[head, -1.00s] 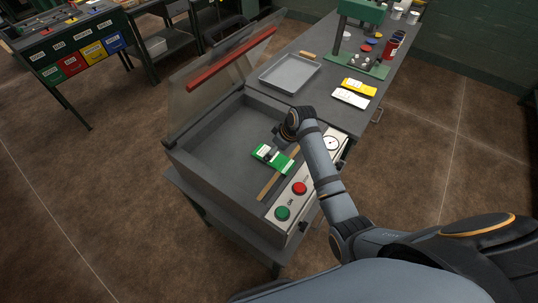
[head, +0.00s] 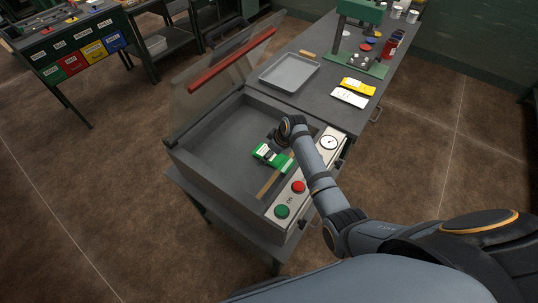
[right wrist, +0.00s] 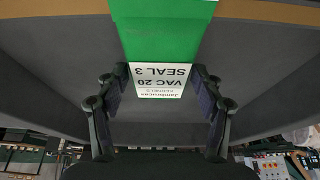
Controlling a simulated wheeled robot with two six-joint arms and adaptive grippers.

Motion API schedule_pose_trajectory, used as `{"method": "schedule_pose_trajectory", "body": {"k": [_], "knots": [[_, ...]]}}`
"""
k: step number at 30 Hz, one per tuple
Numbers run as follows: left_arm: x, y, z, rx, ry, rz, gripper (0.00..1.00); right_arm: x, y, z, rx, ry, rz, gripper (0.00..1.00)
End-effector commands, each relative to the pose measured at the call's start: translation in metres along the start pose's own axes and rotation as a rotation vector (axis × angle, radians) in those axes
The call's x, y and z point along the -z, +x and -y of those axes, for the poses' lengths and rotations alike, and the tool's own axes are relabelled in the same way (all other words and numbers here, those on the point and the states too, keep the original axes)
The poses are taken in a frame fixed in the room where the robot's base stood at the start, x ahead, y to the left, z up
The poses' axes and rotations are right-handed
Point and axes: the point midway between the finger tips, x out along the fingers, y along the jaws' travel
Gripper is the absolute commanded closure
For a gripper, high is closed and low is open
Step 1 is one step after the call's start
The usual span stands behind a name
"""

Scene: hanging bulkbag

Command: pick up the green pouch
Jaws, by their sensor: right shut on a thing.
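The green pouch (head: 280,162) with a white label lies in the open grey chamber of the sealing machine (head: 222,135), its right end over the tan strip (head: 267,187). My right gripper (head: 267,152) is low in the chamber at the pouch's label end. In the right wrist view, the pouch (right wrist: 162,38) runs up from between the fingers of the right gripper (right wrist: 160,88), which is shut on its label end. The label reads "VAC 20 SEAL 3", upside down. I cannot tell whether the pouch is clear of the chamber floor. My left gripper is not in view.
The clear lid with a red bar (head: 232,60) stands raised at the chamber's left. A panel with a green button (head: 282,211), a red button (head: 298,187) and a gauge (head: 328,142) lines the front. A grey tray (head: 289,74), a yellow pouch (head: 358,87) and a white pouch (head: 349,98) lie behind.

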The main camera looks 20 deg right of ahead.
Motion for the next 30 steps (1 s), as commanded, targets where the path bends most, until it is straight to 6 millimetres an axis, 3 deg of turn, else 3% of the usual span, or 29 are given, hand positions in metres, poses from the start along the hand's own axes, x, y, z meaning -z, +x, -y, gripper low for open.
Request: {"method": "schedule_pose_trajectory", "body": {"k": [3,9,21,30], "knots": [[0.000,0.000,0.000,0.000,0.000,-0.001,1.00,0.000,0.000,0.000,0.000,0.000,0.000,0.73],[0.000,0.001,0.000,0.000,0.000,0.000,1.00,0.003,-0.004,-0.001,-0.001,0.000,-0.002,0.73],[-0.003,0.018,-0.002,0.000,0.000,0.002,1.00,0.034,-0.079,-0.001,-0.002,-0.001,-0.003,0.73],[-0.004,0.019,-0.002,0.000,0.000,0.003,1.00,0.038,-0.093,0.000,0.001,0.000,0.000,0.73]]}}
